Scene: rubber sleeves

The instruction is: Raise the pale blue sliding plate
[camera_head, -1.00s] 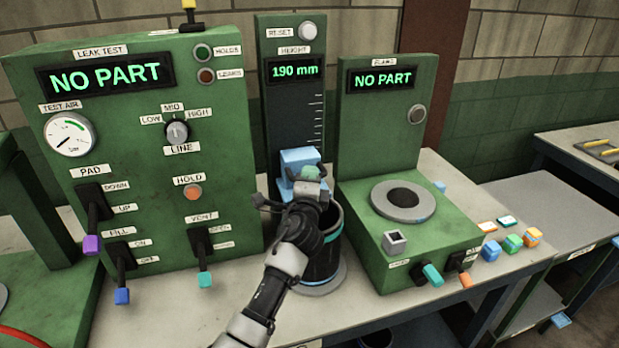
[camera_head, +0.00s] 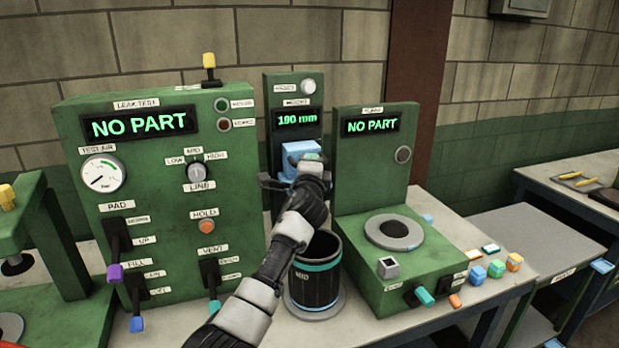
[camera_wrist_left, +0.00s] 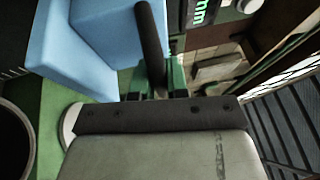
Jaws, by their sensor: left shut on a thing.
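The pale blue sliding plate (camera_head: 301,150) is high on the dark green height gauge post (camera_head: 281,92), just below its display, which reads about 190 mm. In the left wrist view the plate (camera_wrist_left: 85,45) is a large pale blue block at upper left. My left gripper (camera_head: 306,166) is at the plate's front, shut on it. In the wrist view the gripper (camera_wrist_left: 155,85) shows a dark bar between its green fingers beside the plate. Below, a black sleeve (camera_head: 316,292) with cyan bands and a MID label stands upright on a round base, clear of the plate. My right gripper is out of view.
The green leak test panel (camera_head: 75,140) with levers stands left. The green gauge box (camera_head: 372,150) with a grey ring (camera_head: 394,234) stands close right.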

